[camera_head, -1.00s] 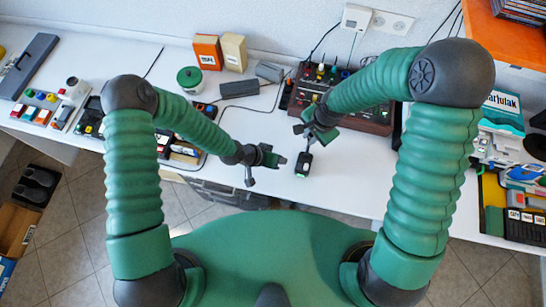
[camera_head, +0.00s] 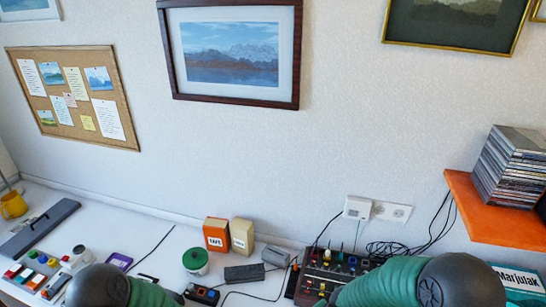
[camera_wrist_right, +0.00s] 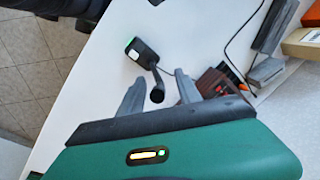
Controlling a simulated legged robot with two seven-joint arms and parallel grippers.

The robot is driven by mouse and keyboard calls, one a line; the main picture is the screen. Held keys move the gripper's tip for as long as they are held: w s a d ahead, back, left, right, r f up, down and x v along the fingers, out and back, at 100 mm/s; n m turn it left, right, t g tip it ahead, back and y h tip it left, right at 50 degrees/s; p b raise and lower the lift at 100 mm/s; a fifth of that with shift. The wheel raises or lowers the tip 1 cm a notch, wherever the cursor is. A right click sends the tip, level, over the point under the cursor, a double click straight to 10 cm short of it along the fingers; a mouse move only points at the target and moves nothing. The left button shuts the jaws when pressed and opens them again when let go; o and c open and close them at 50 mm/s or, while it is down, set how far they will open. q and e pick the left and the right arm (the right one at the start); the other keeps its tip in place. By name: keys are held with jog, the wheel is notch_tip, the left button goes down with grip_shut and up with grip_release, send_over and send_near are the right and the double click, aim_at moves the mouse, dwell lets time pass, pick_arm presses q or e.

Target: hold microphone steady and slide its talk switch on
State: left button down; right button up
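The microphone shows only in the right wrist view. Its small black base (camera_wrist_right: 137,48) has a green lit patch and lies on the white table near the edge. A thin dark stem runs from it to a round dark head (camera_wrist_right: 157,95). My right gripper (camera_wrist_right: 159,78) is open, with one finger to each side of the head. I see a gap on both sides, and cannot tell the height between fingers and head. The talk switch is too small to make out. My left gripper is out of view; only green arm parts show low in the head view.
In the head view, a green-lidded jar (camera_head: 195,261), an orange box (camera_head: 216,235) and a cream box (camera_head: 242,236) stand near the wall. A mixer panel (camera_head: 335,272) is right of them. An orange shelf (camera_head: 490,212) holds stacked discs. White table (camera_wrist_right: 95,100) around the microphone is clear.

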notch_tip(320, 180, up, 12)
jog(key=s+d+f, duration=0.1)
jog(key=s, duration=0.1)
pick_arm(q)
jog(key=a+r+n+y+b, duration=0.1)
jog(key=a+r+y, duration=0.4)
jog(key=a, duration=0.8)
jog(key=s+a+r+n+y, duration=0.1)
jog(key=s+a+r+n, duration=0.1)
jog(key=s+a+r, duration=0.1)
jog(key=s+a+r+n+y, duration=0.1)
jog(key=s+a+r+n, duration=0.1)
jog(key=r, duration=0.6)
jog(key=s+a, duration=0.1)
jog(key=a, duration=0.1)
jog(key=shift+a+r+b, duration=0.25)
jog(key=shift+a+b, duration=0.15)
pick_arm(e)
jog(key=s+d+n+t+h, duration=0.1)
jog(key=s+d+n, duration=0.4)
jog(key=s+n, duration=0.3)
jog(key=n, duration=0.2)
jog(key=shift+s+d+f+n, duration=0.15)
jog(key=shift+s+f+n, duration=0.05)
jog(key=shift+s+n, duration=0.1)
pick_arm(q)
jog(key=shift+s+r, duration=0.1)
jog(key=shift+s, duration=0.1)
pick_arm(e)
jog(key=shift+s, duration=0.1)
